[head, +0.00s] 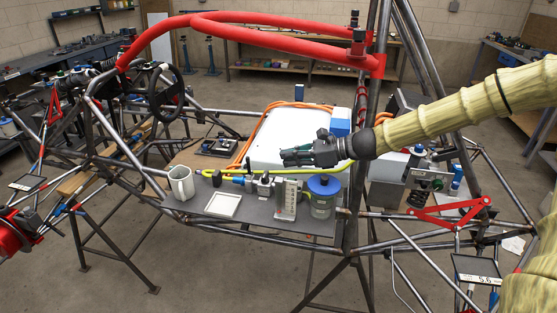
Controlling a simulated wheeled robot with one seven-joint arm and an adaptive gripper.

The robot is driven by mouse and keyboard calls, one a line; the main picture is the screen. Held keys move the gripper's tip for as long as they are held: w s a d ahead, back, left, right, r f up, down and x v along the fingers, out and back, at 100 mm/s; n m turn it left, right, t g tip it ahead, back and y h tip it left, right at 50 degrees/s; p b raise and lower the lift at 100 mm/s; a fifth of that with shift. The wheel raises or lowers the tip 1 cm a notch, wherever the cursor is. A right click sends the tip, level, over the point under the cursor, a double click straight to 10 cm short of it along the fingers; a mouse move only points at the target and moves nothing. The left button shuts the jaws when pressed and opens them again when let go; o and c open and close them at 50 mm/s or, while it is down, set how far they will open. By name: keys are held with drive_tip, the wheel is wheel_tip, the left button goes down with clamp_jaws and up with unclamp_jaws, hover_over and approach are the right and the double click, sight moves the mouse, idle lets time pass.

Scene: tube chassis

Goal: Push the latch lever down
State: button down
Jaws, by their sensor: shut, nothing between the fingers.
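My gripper (286,157) is shut and empty. It is at the end of my yellowish arm, which reaches in from the right, and points left over the white panel in the chassis. Below it, on a grey shelf (250,209), stand a small dark fitting with a blue end (239,181) and an upright pale plate (287,199) with marks on it. The gripper is apart from both in the picture. The latch lever is too small to single out; I cannot tell which of these small parts it is.
On the shelf also stand a grey mug (181,182), a white square tray (223,204) and a blue-lidded can (322,195). Yellow and orange hoses run behind them. A thick chassis post (351,215) rises right of the can. A red padded bar (270,33) crosses above.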

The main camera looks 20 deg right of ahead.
drive_tip(key=p, duration=0.1)
approach(247, 167)
drive_tip(key=shift+w+r+x, duration=0.1)
drive_tip(key=shift+r+x, duration=0.05)
drive_tip(key=shift+x, duration=1.1)
drive_tip(key=shift+w+r+x, duration=0.1)
drive_tip(key=shift+x, duration=1.15)
drive_tip(key=shift+w+r+p, duration=0.1)
drive_tip(key=shift+r+p, duration=0.05)
drive_tip(key=shift+p, duration=0.4)
